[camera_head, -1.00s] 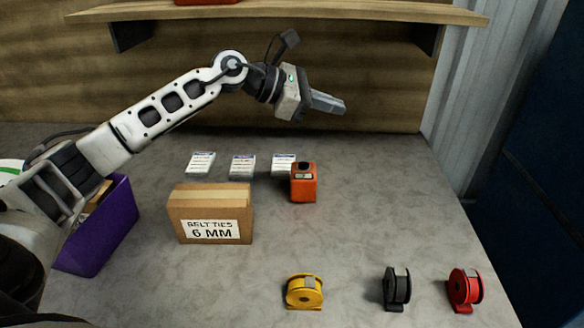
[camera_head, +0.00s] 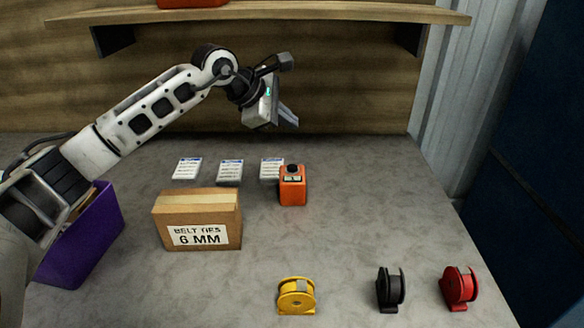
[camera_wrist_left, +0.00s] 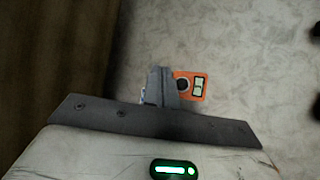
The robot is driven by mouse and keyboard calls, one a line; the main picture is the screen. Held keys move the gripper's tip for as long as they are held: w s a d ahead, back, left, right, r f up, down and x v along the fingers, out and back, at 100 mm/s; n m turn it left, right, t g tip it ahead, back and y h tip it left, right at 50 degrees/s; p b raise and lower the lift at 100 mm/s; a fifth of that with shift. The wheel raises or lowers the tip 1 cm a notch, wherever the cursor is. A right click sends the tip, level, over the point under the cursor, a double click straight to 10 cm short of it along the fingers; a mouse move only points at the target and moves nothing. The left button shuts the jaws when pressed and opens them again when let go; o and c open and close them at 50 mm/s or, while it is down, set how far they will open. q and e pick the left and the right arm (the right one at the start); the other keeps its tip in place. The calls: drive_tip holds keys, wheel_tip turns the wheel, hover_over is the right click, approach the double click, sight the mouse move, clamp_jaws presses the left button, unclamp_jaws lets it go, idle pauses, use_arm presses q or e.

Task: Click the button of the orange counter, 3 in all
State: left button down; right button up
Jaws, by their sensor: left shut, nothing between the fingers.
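The orange counter (camera_head: 293,191) stands on the grey table, right of the cardboard box, with a black button on top and a small display. It also shows in the left wrist view (camera_wrist_left: 197,88), partly hidden behind my fingers. My left gripper (camera_head: 290,116) is shut and empty, in the air above and behind the counter, tilted downward and apart from it. In the left wrist view its closed fingers (camera_wrist_left: 160,86) lie just left of the counter's dark round button (camera_wrist_left: 182,85). My right gripper is not in view.
A cardboard box (camera_head: 197,220) labelled belt ties stands left of the counter. White cards (camera_head: 229,170) lie behind. Yellow (camera_head: 297,296), black (camera_head: 391,289) and red (camera_head: 460,288) reels sit in front. A purple bin (camera_head: 88,240) is at left, a wooden shelf (camera_head: 300,12) above.

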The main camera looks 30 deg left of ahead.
use_arm(q)
drive_tip(key=b, duration=0.5)
hover_over(288, 169)
wheel_tip(288, 169, down, 7)
drive_tip(key=shift+a+f, duration=0.1)
drive_tip(key=shift+f, duration=0.55)
drive_tip(key=shift+b, duration=0.3)
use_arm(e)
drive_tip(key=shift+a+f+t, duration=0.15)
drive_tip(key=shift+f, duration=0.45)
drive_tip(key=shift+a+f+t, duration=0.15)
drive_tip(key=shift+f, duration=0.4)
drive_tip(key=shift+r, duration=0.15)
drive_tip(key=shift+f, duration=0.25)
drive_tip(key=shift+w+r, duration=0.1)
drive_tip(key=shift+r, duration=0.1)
use_arm(q)
drive_tip(key=shift+f, duration=0.1)
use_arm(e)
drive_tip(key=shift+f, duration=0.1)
use_arm(q)
drive_tip(key=shift+f+b, duration=0.3)
drive_tip(key=shift+b, duration=0.05)
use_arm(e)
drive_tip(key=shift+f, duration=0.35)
